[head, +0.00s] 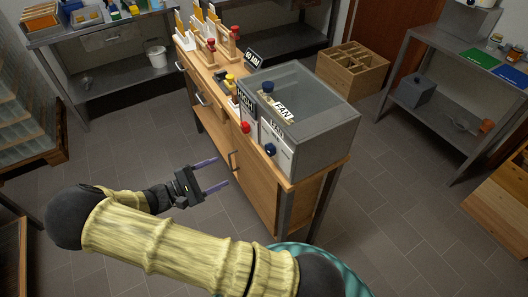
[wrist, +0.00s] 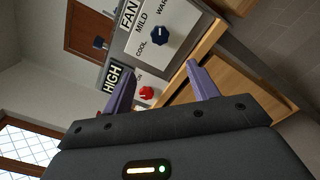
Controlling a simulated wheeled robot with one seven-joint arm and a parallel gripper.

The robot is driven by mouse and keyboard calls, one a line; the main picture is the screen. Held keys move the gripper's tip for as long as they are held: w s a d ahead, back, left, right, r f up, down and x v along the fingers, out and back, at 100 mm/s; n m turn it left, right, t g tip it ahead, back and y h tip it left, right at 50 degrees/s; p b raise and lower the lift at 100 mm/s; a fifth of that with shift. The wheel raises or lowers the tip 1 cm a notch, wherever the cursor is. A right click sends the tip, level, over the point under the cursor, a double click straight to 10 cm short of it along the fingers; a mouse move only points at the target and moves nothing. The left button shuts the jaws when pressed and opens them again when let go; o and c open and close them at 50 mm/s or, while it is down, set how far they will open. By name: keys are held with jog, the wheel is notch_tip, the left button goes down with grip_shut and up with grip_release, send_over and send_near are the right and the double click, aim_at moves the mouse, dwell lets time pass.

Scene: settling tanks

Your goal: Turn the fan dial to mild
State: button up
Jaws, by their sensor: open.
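The fan dial (wrist: 160,34) is a dark blue knob on a light panel under the FAN sign (wrist: 129,14) in the wrist view. The words COOL, MILD and WARM, the last cut off, are printed around it. I cannot tell surely which word its pointer faces. In the head view the dial (head: 270,150) is on the near face of a grey, clear-topped box (head: 325,135). My gripper (head: 222,172) is open and empty, left of the dial and apart from it. Its two purple fingers (wrist: 161,70) point toward the panel.
A red knob (wrist: 147,92) by a HIGH sign (wrist: 112,78) is left of the fan dial. Another dark blue knob (head: 268,86) is higher on the box. The box stands on a wooden bench (head: 260,190) with wooden stands farther back. Floor around my gripper is clear.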

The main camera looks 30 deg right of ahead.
aim_at(267, 151)
jog(key=d+p, duration=0.1)
jog(key=d, duration=0.4)
jog(key=d+p, duration=0.1)
jog(key=d, duration=0.5)
jog(key=d+p, duration=0.2)
jog(key=d, duration=0.4)
jog(key=shift+w, duration=0.25)
jog(key=shift+a, duration=0.1)
jog(key=c, duration=1)
jog(key=shift+n, duration=0.4)
jog(key=n+p, duration=0.2)
jog(key=n, duration=0.3)
jog(key=shift+s, duration=0.1)
jog(key=n+p, duration=0.1)
jog(key=n, duration=0.5)
jog(key=shift+p, duration=0.35)
jog(key=shift+f, duration=0.1)
